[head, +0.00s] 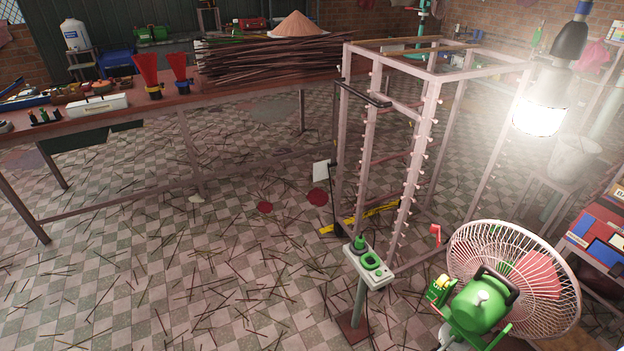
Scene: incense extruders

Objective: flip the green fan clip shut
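A fan with a round wire cage (535,245) and a green motor housing (480,303) stands at the lower right of the head view. A small green part with a yellow piece (439,289) sits at the left of the housing. I cannot tell whether this part is the green fan clip, or whether a clip is open or shut. Beside the fan, a pale plate on a post (379,279) carries a green knob (360,243) and a green ring (371,262). My gripper is not in view.
A tall pink metal rack (428,120) with pegs stands behind the post and fan. A glowing bulb (540,115) hangs at the upper right. A long table (215,95) holds bundled sticks. Thin sticks litter the tiled floor; a yellow bar (365,216) lies near the rack.

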